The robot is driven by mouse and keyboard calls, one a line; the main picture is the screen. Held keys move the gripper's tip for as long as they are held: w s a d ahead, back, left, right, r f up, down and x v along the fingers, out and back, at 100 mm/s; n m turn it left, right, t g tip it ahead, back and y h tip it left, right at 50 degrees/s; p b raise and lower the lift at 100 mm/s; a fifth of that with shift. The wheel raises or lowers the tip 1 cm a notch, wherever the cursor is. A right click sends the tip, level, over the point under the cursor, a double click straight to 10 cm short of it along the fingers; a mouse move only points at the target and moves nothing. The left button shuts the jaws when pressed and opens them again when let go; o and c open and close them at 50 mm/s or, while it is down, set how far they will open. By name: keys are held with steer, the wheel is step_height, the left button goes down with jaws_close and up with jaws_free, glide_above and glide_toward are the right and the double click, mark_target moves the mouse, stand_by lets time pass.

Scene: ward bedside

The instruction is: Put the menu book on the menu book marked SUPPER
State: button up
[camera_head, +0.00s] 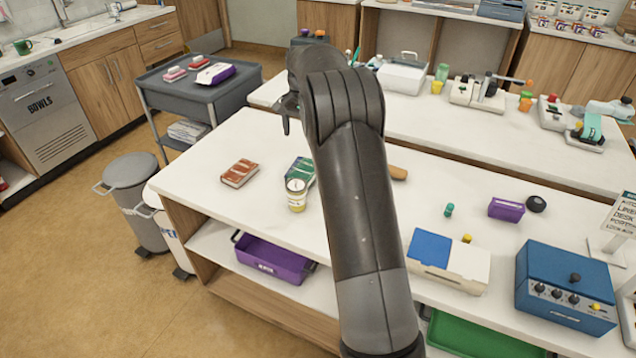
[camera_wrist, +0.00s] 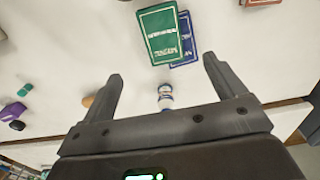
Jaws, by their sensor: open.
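A green menu book (camera_head: 300,169) lies on the near counter, partly behind a small jar. The wrist view shows the green book (camera_wrist: 158,35) overlapping a dark blue book (camera_wrist: 188,44), which sticks out at its right side. A red-brown menu book (camera_head: 239,173) lies flat to the left of the green one. I cannot read SUPPER on any cover. My gripper (camera_wrist: 162,78) is open and empty, its fingers spread above the counter with the books beyond the tips. In the head view my gripper (camera_head: 287,112) is mostly hidden behind my arm.
A white jar with a yellow band (camera_head: 296,195) stands close in front of the green book. A purple bin (camera_head: 272,260) sits on the shelf below. Right on the counter are a blue-and-white box (camera_head: 448,262), a purple box (camera_head: 506,209) and a blue device (camera_head: 566,290).

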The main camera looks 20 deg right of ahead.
steer(key=s+a+r+n+t, duration=0.1)
steer(key=s+a+r+n, duration=0.15)
steer(key=s+r, duration=0.6)
steer(key=s+a+r+n+t, duration=0.25)
steer(key=s+r, duration=0.35)
steer(key=s, duration=0.5)
steer(key=s+a+f+n+t, duration=0.1)
steer(key=s+a+f+n, duration=0.1)
steer(key=s, duration=1)
steer(key=s+a+f+n+t, duration=0.1)
steer(key=s+a+f, duration=0.1)
steer(key=s, duration=1)
steer(key=shift+s+f+n, duration=0.35)
steer(key=shift+n, duration=0.05)
